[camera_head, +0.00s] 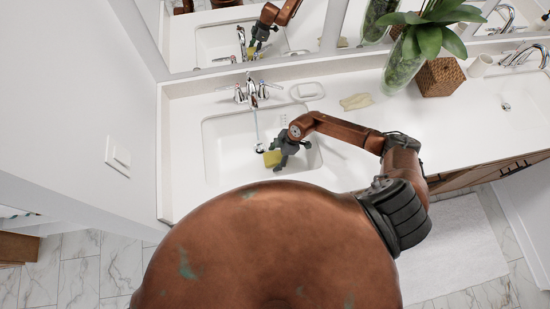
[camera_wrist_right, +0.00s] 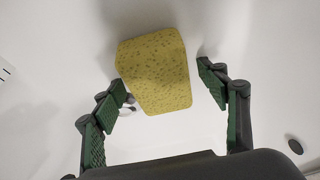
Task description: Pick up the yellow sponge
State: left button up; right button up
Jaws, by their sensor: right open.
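The yellow sponge (camera_head: 272,158) is in the white sink (camera_head: 222,132), and my right gripper (camera_head: 282,157) is right beside it in the head view. In the right wrist view the sponge (camera_wrist_right: 157,72) is a speckled yellow block, slightly tilted. The open fingers of my right gripper (camera_wrist_right: 165,88) stand on either side of its lower part, with a clear gap to the right finger. The left finger is close to the sponge's left edge; I cannot tell if it touches. My left gripper is not in view.
A faucet (camera_head: 251,91) stands behind the sink, with water running into it. A soap dish (camera_head: 307,91) and a pale yellow cloth (camera_head: 355,101) lie on the counter. A plant in a glass vase (camera_head: 403,66) and a woven box (camera_head: 440,77) stand further right.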

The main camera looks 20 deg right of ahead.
aim_at(275, 157)
jog(key=shift+c, duration=0.4)
jog(key=c, duration=1)
jog(key=shift+r+b, duration=0.1)
jog(key=shift+b, duration=0.25)
notch_tip(275, 157, up, 10)
jog(key=shift+r+p, duration=0.15)
jog(key=shift+p, duration=0.2)
